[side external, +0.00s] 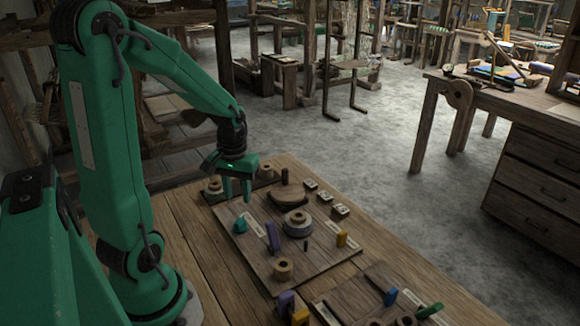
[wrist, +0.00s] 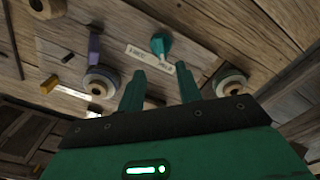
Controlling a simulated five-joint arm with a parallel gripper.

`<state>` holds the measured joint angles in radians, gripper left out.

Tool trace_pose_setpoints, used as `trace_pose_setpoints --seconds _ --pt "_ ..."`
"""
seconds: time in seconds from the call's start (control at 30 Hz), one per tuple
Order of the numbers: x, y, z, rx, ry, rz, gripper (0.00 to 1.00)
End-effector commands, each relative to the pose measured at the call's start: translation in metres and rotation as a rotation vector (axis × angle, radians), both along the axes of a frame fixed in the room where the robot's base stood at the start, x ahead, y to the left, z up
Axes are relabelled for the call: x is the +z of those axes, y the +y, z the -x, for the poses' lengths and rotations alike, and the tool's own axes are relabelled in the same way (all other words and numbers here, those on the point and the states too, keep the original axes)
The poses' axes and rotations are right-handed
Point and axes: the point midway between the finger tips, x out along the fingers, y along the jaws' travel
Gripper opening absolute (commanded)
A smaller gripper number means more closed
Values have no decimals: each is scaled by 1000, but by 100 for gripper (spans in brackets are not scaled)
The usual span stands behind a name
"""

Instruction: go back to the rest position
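My gripper (side external: 237,190) hangs above the back left part of a wooden board (side external: 312,265) on the workbench. Its two green fingers point down and are apart, with nothing between them. In the wrist view, my gripper (wrist: 161,82) is also open and empty. A teal piece (side external: 240,226) stands on the board, below and apart from the fingers. It also shows in the wrist view (wrist: 160,43), beyond the fingertips beside a paper label (wrist: 148,57).
The board also holds a purple piece (side external: 272,237), a yellow piece (side external: 342,239), a round spool (side external: 297,223) and a wooden ring (side external: 283,269). A second board with blue and green pieces lies at the front right. Bare bench top (side external: 180,232) shows left of the board.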

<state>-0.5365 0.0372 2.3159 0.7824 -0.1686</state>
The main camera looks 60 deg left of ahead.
Motion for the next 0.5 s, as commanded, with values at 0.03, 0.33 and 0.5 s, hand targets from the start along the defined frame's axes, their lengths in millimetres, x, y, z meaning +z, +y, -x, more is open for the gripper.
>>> trace_pose_setpoints --seconds 0.03,0.33,0.5 --pt "3 -3 -1 -11 -6 -4 35" --pt "39 -35 -7 -148 -93 -50 35" --pt "66 -63 -6 -264 -165 -84 35"
